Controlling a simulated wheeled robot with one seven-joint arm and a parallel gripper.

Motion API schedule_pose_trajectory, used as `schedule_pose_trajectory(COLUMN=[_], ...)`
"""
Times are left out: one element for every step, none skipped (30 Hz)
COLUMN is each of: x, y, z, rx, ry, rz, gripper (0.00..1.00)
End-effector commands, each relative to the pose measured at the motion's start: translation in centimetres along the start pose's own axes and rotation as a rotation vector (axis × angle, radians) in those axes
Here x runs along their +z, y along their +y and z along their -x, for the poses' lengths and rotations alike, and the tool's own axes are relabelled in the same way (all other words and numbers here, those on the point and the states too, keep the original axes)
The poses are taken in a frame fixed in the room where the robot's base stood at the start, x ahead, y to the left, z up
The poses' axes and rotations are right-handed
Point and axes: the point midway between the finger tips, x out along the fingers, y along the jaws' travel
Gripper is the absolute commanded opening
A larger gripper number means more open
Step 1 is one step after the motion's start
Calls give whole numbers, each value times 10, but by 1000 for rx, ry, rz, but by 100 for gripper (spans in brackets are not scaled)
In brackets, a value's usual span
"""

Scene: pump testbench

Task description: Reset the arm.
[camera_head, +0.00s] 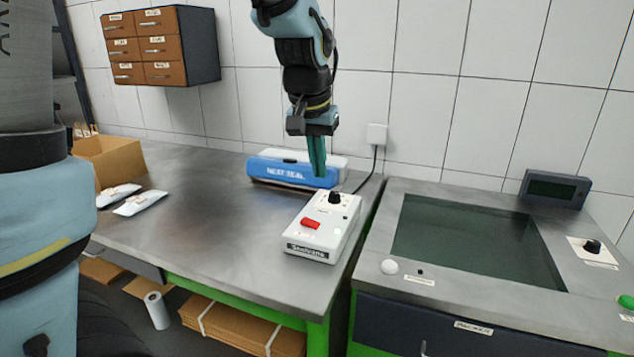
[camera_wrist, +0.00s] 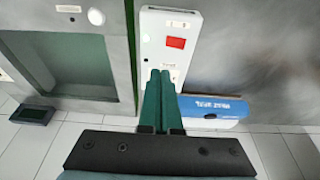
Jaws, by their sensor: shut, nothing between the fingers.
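My arm hangs down from the top middle of the head view. My gripper (camera_head: 318,174) points downward with its two green fingers together and nothing between them. It is above the table, near the back of a white control box (camera_head: 325,220) with a red switch and a black knob. In the wrist view my gripper (camera_wrist: 161,75) also shows shut, its fingertips overlapping the knob end of the white box (camera_wrist: 160,45) in the picture. I cannot tell the exact height of the tips above the box.
A blue and white heat sealer (camera_head: 290,170) stands behind the box. A cardboard box (camera_head: 112,160) and white packets (camera_head: 140,203) are at the left. At the right is a bench with a sunken glass-dark basin (camera_head: 470,240) and a display (camera_head: 554,189). The table's middle (camera_head: 210,210) is clear.

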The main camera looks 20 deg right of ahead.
Motion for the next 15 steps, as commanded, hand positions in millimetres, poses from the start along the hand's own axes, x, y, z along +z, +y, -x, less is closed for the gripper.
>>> schedule_pose_trajectory(x=[0, 0, 0, 0, 0, 0, 0, 0, 0, 0, 0, 0, 0, 0, 0], y=[1, 1, 1, 1, 1, 1, 1, 1, 1, 1, 1, 1, 1, 1, 1], z=[3, 4, 5, 6, 6, 6, 6, 6, 6, 6, 6, 6, 6, 6, 6], rx=[0, 0, 0, 0, 0, 0, 0, 0, 0, 0, 0, 0, 0, 0, 0], ry=[2, 2, 2, 2, 1, 1, 1, 1, 1, 1, 1, 1, 1, 1, 1], rz=[0, 0, 1, 1, 1, 1, 1, 1, 1, 0, 0, 0, 0, 0, 0], gripper=[0, 0, 0, 0, 0, 0, 0, 0, 0, 0, 0, 0, 0, 0, 0])
